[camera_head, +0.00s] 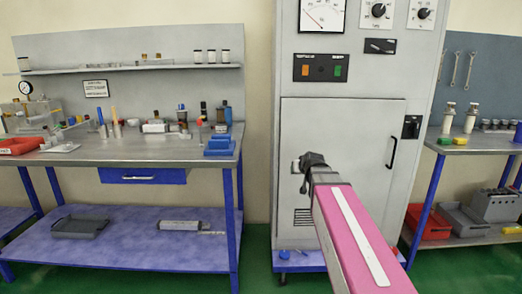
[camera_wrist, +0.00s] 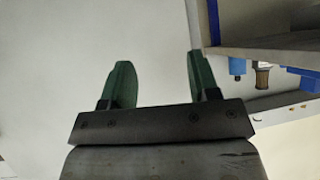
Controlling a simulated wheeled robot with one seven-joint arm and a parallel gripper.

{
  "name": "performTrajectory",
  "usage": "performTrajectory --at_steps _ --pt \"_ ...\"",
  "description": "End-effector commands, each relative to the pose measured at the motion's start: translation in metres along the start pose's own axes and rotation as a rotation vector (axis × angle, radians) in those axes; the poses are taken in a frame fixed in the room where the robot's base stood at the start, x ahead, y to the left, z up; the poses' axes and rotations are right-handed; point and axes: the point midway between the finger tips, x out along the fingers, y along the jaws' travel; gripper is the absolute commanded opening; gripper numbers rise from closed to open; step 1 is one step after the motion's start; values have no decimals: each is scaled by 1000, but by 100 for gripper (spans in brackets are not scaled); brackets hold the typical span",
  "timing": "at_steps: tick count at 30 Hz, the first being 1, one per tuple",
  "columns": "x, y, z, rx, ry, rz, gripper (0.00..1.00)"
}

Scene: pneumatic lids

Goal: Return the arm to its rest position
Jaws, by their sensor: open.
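My gripper (camera_wrist: 158,84) shows in the wrist view with its two green fingers spread apart and nothing between them. In the head view, my pink arm reaches up from the bottom right, and the dark gripper end (camera_head: 308,170) is in front of the grey cabinet (camera_head: 345,125). The fingers are too small to make out there. Behind the fingers in the wrist view is a plain pale surface.
A left workbench (camera_head: 140,150) holds bottles, a blue holder (camera_head: 219,145) and a red tray (camera_head: 20,145). A right bench (camera_head: 470,145) has jars, with crates below. In the wrist view, a shelf edge (camera_wrist: 270,50) with blue and brown items is at the right.

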Motion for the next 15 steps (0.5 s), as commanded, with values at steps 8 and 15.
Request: performTrajectory --at_steps 8,15 --pt "5 -3 161 41 -398 11 55" --pt "-20 -4 281 77 -727 55 55"
